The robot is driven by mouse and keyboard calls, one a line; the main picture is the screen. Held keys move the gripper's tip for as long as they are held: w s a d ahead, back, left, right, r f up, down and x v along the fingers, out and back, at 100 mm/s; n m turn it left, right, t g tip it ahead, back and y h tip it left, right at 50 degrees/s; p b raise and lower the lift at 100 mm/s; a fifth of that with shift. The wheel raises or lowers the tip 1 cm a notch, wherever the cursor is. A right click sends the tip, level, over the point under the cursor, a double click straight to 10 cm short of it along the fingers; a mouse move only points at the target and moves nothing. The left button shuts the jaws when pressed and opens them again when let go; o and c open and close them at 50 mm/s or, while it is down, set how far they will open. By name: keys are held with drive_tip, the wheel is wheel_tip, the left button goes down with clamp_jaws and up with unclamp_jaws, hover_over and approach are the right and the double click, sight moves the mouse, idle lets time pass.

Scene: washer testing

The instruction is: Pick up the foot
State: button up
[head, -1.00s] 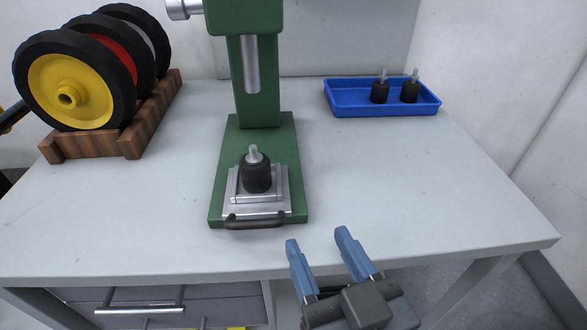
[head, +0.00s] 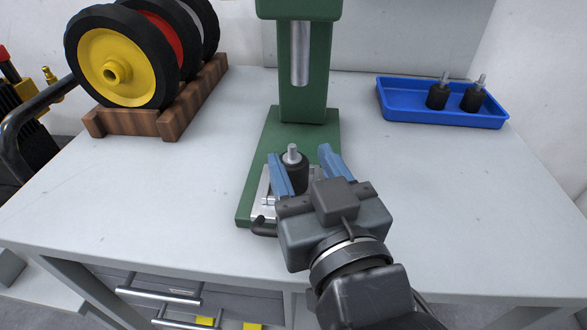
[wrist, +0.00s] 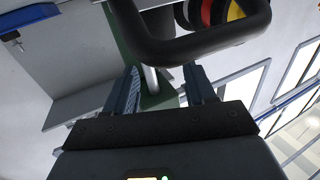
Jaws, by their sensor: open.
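The foot (head: 294,172), a black rubber cylinder with a metal stud, stands upright on the metal plate (head: 262,186) of the green press (head: 258,190). My gripper (head: 300,155) is open, its blue fingers on either side of the foot in the head view. Whether the fingers touch it cannot be told. The gripper hides the lower part of the foot and much of the plate. In the wrist view, the two open fingers (wrist: 162,85) show with a pale metal rod between them. A thick black curved bar crosses the top of that view.
The press column (head: 304,90) and its metal ram (head: 300,55) rise just behind the foot. A blue tray (head: 440,117) with two similar feet stands at the back right. A wooden rack (head: 150,122) of wheels stands at the back left. The table's right side is clear.

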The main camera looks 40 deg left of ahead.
sight(292, 146)
drive_tip(key=shift+x, duration=2.4)
drive_tip(key=shift+s, duration=0.1)
drive_tip(key=shift+c, duration=0.3)
clamp_jaws()
